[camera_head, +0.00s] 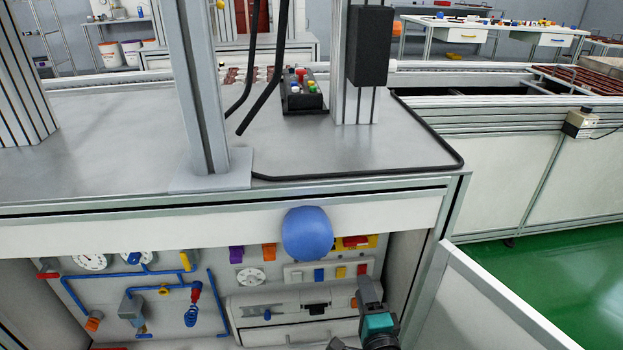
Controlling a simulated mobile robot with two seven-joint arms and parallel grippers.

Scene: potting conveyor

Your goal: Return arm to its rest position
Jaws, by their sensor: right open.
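My right gripper (372,312), dark grey with a teal part, shows at the bottom, right of centre, in the head view. It is in front of the lower panel of the workbench, below the bench top. It is open, and I see nothing held in it. The picture's bottom edge cuts off the rest of it. My left gripper is not in view.
A grey workbench top (100,150) with upright metal posts fills the middle. A blue round object (307,233) shows at its front edge. Gauges and blue pipes (110,275) cover the panel below. A white side panel (480,300) stands right of my gripper; green floor (570,285) lies beyond.

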